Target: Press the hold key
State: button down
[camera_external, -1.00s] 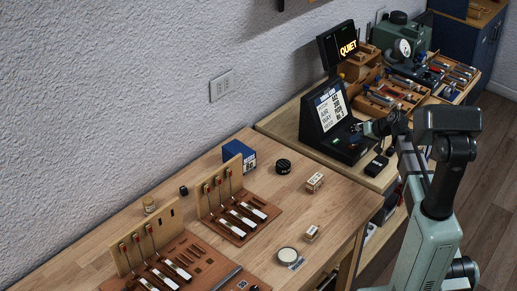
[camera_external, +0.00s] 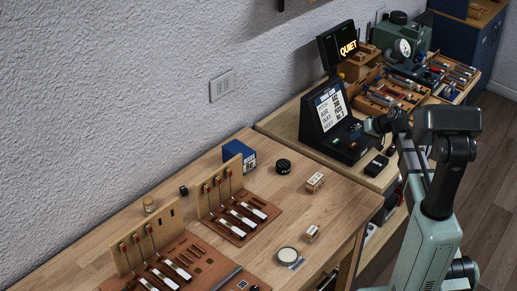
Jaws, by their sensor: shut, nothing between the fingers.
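A black console (camera_external: 328,112) with a lit screen of text stands on the far bench. Its sloped lower panel (camera_external: 349,143) carries several small keys, one of them green (camera_external: 337,140). The key labels are too small to read, so I cannot tell which is the hold key. My gripper (camera_external: 370,127) is shut and empty, just right of the panel and seemingly a little above it. The fingertips are small and dark here, and I see no contact with a key.
A small black box (camera_external: 377,166) lies at the bench's front edge. Tool trays (camera_external: 390,95) fill the bench beyond. The nearer wooden table (camera_external: 290,205) holds key-action models and small blocks.

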aim_at(356, 145)
jog(key=shift+r, duration=2.75)
